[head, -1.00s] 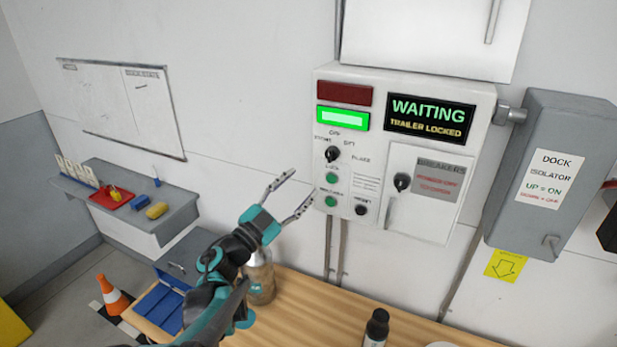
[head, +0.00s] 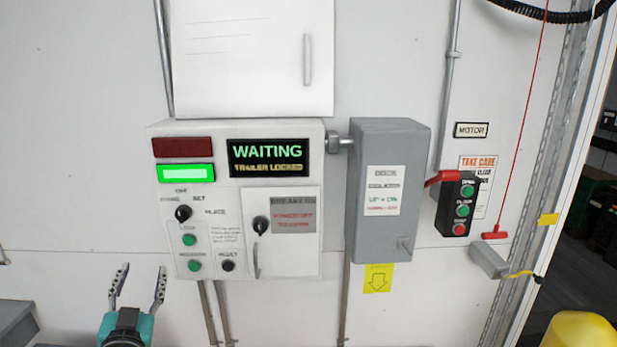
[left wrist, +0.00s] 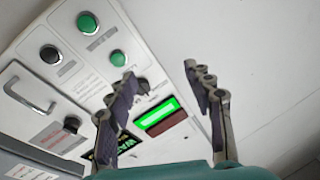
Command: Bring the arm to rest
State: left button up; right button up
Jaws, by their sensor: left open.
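My left gripper (head: 138,287) is open and empty at the lower left of the head view, below and left of the control panel (head: 300,180). In the left wrist view its two fingers (left wrist: 165,100) stand apart with nothing between them. The panel shows behind them, with its green buttons (left wrist: 87,23) and lit green lamp (left wrist: 155,117). In the head view the panel's display (head: 267,159) reads WAITING, TRAILER LOCKED, and its green lamp (head: 186,173) is lit. My right gripper is not in view.
A grey dock isolator box (head: 388,190) is right of the panel. A black push-button station (head: 459,204) and a red pull cord handle (head: 494,235) hang farther right. A yellow rounded object (head: 580,330) is at the lower right. A white cabinet (head: 252,55) is above the panel.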

pick_arm(q)
jog(key=s+d+f+g+h+b, duration=0.1)
jog(key=s+d+f+g, duration=0.3)
jog(key=f, duration=0.6)
jog(key=s+d+f+g+h+b, duration=0.2)
jog(key=s+d+f+g+b, duration=0.1)
jog(key=s+d+f, duration=0.4)
jog(key=s+d+f+g+h+b, duration=0.2)
jog(key=s+d+f+g, duration=0.3)
jog(key=f, duration=0.7)
jog(key=shift+s+d+f+n, duration=0.3)
jog(key=shift+s+d+f, duration=0.05)
jog(key=shift+d, duration=0.5)
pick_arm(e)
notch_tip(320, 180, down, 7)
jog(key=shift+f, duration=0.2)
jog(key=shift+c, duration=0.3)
